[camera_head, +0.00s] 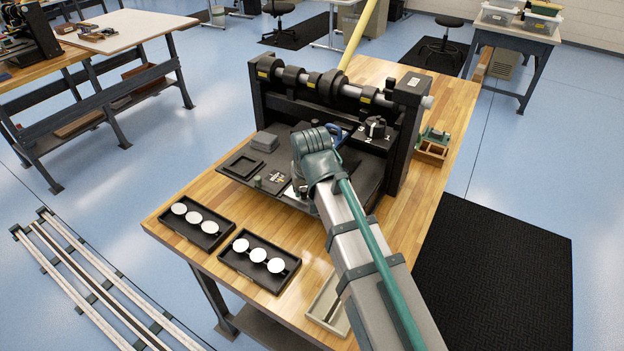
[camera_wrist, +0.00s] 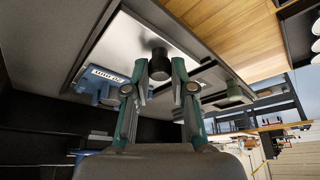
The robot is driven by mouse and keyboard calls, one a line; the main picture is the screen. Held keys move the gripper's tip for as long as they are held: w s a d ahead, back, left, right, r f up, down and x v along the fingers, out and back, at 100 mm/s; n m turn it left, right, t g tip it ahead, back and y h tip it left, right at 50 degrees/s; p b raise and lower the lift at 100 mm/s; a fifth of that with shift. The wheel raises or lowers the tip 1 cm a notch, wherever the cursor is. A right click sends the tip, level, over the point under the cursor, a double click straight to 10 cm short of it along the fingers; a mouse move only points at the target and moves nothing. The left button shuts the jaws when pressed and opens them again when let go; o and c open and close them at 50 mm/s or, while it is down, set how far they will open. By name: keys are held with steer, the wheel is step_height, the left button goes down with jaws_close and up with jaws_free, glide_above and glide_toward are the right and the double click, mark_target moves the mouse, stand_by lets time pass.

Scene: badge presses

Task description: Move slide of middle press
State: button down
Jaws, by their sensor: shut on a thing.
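The press assembly (camera_head: 330,95) is a dark frame with a roller-like bar across its top. It stands on the wooden bench behind a dark base plate (camera_head: 225,170). My arm reaches over this plate, and its wrist hides my gripper and what it holds in the head view. In the wrist view, my gripper (camera_wrist: 160,78) has its two green-and-black fingers closed around a short black knob (camera_wrist: 158,60). The knob stands against a light metal plate (camera_wrist: 118,48), which may be the slide. A blue part (camera_wrist: 104,83) with a white label is left of the fingers.
Two black trays (camera_head: 215,241) (camera_head: 290,283) with white discs lie at the bench's front left. A black dial (camera_head: 375,126) sits right of my wrist. Grey blocks (camera_head: 264,141) and a square black frame (camera_head: 241,166) lie to the left.

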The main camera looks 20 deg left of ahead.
steer(key=s+a, duration=0.2)
steer(key=s, duration=0.7)
steer(key=shift+p, duration=0.3)
steer(key=shift+a, duration=0.1)
steer(key=c, duration=1)
jaws_free()
steer(key=shift+s, duration=0.1)
steer(key=v, duration=1.1)
steer(key=shift+r, duration=0.45)
